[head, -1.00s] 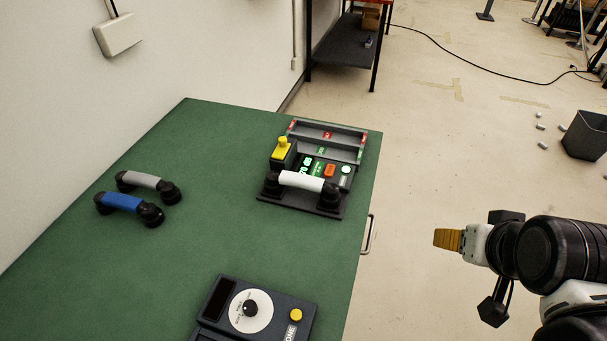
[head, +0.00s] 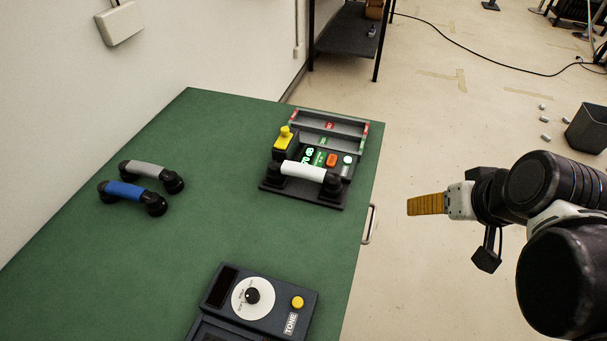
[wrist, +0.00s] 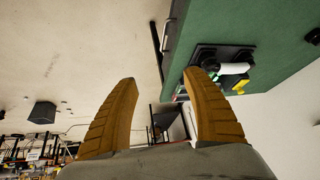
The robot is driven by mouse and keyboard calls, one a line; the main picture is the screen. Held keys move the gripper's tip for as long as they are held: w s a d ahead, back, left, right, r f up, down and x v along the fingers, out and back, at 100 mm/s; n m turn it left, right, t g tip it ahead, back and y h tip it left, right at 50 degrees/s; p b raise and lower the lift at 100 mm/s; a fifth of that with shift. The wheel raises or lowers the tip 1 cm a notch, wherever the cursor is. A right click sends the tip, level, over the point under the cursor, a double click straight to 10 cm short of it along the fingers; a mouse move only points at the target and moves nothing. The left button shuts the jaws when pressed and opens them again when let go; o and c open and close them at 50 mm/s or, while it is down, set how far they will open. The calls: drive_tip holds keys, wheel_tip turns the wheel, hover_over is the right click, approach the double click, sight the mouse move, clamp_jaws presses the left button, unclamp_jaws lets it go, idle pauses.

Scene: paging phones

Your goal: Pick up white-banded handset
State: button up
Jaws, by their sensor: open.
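The white-banded handset (head: 303,171) lies across the front of a dark paging unit (head: 330,150) on the green table. Its ends are black and its middle is white. It also shows in the wrist view (wrist: 236,70), beyond the right finger. My gripper (head: 410,206) is to the right of the table edge in the head view, apart from the handset. In the wrist view my gripper (wrist: 164,100) shows two tan fingers spread apart with nothing between them.
A blue-banded handset (head: 126,191) and a grey-banded handset (head: 148,169) lie at the table's left. A TONE box (head: 262,303) with a dial sits at the front. A handle (head: 369,224) sticks out from the right edge of the green table (head: 220,225). The table's middle is clear.

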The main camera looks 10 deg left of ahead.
drive_tip(key=w+a+f+n+g+y+p, duration=0.1)
drive_tip(key=w+a+f+n+g+y, duration=0.15)
drive_tip(key=w+a+n+y, duration=0.7)
drive_tip(key=n+g+y+p, duration=0.2)
drive_tip(key=n, duration=0.3)
approach(311, 169)
drive_tip(key=shift+s+a+f+m+h, duration=0.2)
drive_tip(key=shift+a+f+m+h, duration=0.05)
drive_tip(key=shift+a, duration=0.05)
drive_tip(key=shift+a+f+n+g, duration=0.25)
drive_tip(key=shift+a+f+n, duration=0.15)
drive_tip(key=b+x, duration=0.2)
drive_tip(key=x, duration=0.4)
drive_tip(key=b+x, duration=0.1)
drive_tip(key=x, duration=0.1)
drive_tip(key=r+b+x, duration=0.1)
drive_tip(key=x, duration=0.1)
drive_tip(key=shift+w+a+f, duration=0.1)
drive_tip(key=shift+w+a, duration=0.25)
drive_tip(key=shift+a, duration=0.1)
clamp_jaws()
